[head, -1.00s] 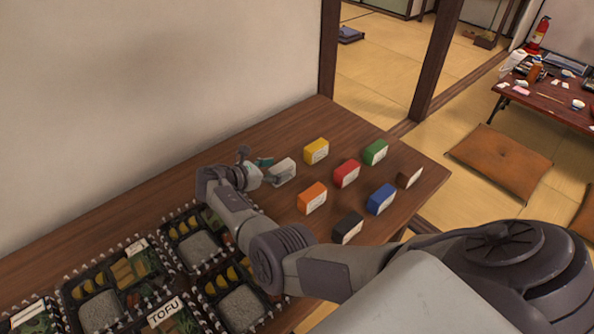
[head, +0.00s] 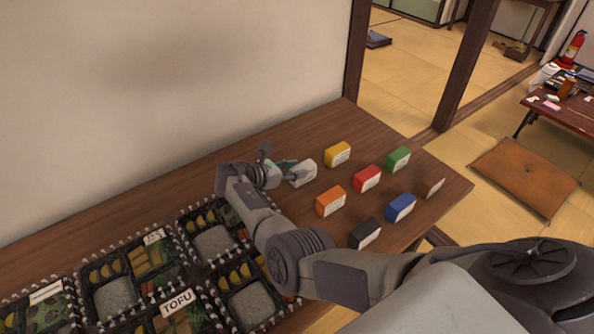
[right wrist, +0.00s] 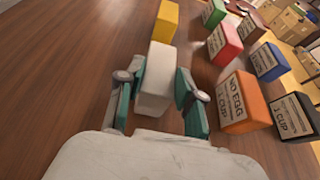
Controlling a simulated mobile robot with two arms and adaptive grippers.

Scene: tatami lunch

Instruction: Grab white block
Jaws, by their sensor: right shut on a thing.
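The white block (head: 303,172) stands on the wooden table, at the left end of the group of coloured blocks. My right gripper (head: 288,172) reaches it from the left in the head view and is shut on it. In the right wrist view the white block (right wrist: 155,84) sits between the two teal-padded fingers of the right gripper (right wrist: 158,98). The fingers hide part of its sides. I cannot tell whether it is lifted off the table. My left gripper is not in view.
Yellow (head: 337,154), orange (head: 331,201), red (head: 367,179), green (head: 398,158), blue (head: 401,207), black (head: 365,233) and brown (head: 432,187) blocks stand close by. Bento boxes (head: 165,262) fill the table's near left. A wall (head: 150,90) runs along the back.

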